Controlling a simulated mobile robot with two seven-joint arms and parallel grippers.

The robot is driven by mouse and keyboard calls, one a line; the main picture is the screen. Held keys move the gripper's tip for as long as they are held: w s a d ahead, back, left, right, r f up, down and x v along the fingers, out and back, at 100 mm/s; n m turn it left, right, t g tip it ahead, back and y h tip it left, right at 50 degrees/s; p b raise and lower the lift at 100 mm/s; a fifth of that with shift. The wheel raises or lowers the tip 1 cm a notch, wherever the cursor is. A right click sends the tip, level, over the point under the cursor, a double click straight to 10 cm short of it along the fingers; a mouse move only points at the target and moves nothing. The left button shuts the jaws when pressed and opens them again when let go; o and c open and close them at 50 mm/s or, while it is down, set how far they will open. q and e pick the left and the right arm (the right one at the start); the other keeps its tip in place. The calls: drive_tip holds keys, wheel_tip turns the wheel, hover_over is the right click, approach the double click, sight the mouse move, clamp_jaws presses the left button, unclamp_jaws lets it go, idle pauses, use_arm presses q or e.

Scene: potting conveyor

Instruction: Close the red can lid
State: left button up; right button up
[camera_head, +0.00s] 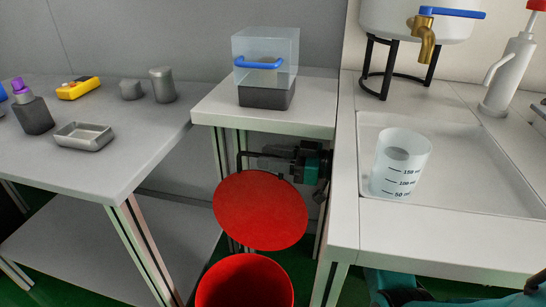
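The red can (245,285) stands on the green floor in the gap between the tables, cut by the bottom edge. Its round red lid (260,210) is raised and tilted above the can, leaving the opening uncovered. My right gripper (257,165), black and grey with a teal part beside it, is just behind the lid's upper edge, under the small middle table. The lid hides part of its fingers, so I cannot tell whether they are open or touching the lid. My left gripper is out of view.
The middle table (265,117) carries a clear box with a blue handle (265,60) and overhangs my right gripper. The right table (345,220) holds a tray with a measuring cup (400,162). The left table (100,180) holds a metal dish (83,136) and bottles.

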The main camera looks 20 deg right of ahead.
drive_tip(key=shift+c, duration=0.4)
clamp_jaws()
drive_tip(key=s+a+f+n, duration=0.1)
drive_tip(key=s+a, duration=0.7)
drive_tip(key=s, duration=0.3)
drive_tip(key=shift+s+a, duration=0.2)
drive_tip(key=shift+a, duration=0.05)
drive_tip(key=shift+o, duration=0.4)
unclamp_jaws()
